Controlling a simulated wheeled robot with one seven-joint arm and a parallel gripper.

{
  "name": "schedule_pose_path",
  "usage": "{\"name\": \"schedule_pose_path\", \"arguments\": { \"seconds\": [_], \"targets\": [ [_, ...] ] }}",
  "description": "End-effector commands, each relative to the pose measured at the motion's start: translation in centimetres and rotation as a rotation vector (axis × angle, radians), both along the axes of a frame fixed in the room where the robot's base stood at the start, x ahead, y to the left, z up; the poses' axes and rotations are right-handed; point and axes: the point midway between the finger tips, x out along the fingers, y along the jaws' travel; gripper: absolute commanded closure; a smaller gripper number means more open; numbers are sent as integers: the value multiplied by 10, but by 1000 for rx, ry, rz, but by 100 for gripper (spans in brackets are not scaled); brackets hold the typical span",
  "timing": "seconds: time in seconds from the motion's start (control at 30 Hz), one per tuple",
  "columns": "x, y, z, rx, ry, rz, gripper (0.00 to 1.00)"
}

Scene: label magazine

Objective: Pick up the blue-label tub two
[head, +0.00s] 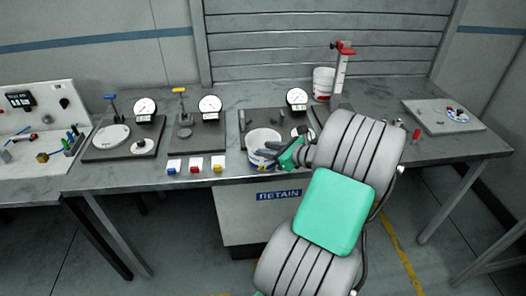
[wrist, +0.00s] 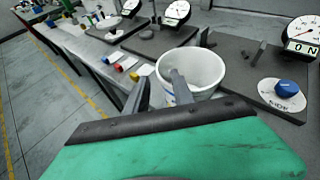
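A white open tub (head: 264,141) with a dark blue patch low on its side stands upright at the front edge of the bench, near its middle. It shows large in the wrist view (wrist: 205,66), apparently empty. My gripper (head: 272,156) is at its front right side in the head view. In the wrist view my gripper (wrist: 160,80) has its two fingers apart; one overlaps the tub's near wall, the other is left of it. I cannot tell if either touches. A second white tub (head: 323,78) with red on it stands at the back, beside a red-topped post.
Dark plates with dial gauges (head: 210,107) line the bench. Small blue, red and yellow blocks (head: 195,164) sit along the front edge, left of the tub. A dark plate with a blue knob (wrist: 287,88) lies right of the tub. A grey board (head: 443,117) lies far right.

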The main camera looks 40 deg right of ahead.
Motion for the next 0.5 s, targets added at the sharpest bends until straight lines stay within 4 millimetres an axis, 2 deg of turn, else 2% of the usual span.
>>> {"name": "schedule_pose_path", "arguments": {
  "seconds": [0.3, 0.5],
  "targets": [
    [45, 11, -21, -3, 3, 5, 71],
    [48, 10, -23, -5, 3, 2, 71]
  ]
}}
